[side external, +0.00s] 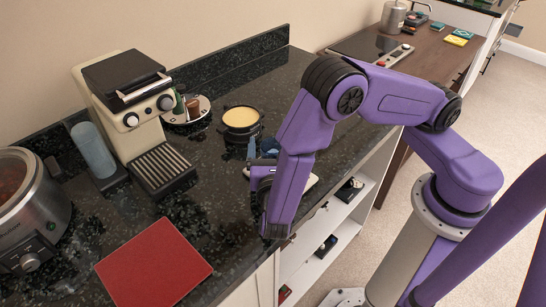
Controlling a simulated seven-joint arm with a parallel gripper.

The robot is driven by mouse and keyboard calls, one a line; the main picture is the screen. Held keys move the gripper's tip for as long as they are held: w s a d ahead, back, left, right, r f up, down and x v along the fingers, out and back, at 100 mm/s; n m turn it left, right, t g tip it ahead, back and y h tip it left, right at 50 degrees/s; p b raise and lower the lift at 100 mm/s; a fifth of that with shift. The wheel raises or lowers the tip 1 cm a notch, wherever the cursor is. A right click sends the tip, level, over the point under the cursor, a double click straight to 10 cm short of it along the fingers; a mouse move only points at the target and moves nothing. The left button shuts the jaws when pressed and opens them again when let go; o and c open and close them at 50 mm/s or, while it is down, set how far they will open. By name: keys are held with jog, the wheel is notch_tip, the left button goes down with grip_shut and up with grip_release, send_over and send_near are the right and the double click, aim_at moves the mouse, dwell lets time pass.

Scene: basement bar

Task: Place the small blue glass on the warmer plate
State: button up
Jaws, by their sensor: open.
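My gripper (262,180) is low over the counter at the middle, mostly hidden behind my purple forearm; its fingertips are hard to make out. Small blue shapes (268,147) show just behind it, by a pale flat thing (311,181) that my arm partly covers. I cannot tell whether one of them is the small blue glass, or whether the pale thing is the warmer plate. A taller light blue cylinder (93,150) stands on a dark base at the left, well apart from my gripper.
A cream coffee machine (126,85) stands at the back left, with a steel cooker (30,205) farther left. A black pot with yellow contents (240,118) and a plate with small items (188,112) are behind my gripper. A red mat (153,266) lies in front on the dark counter.

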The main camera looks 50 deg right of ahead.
jog(key=v, duration=1.2)
jog(key=shift+r, duration=0.1)
jog(key=shift+d+r+g, duration=0.2)
jog(key=shift+d+g, duration=0.05)
jog(key=shift+g, duration=0.05)
jog(key=s+d+r+m+g+y, duration=0.4)
jog(key=s+d+m+g+y, duration=0.2)
jog(key=d+m, duration=0.1)
jog(key=s+d+r+m+g+y, duration=0.5)
jog(key=s+d+m+g+y, duration=0.1)
jog(key=d, duration=0.3)
jog(key=shift+d+m+y, duration=0.2)
jog(key=shift+m+y, duration=0.3)
jog(key=shift+y, duration=0.1)
jog(key=shift+w, duration=0.1)
dwell(0.6)
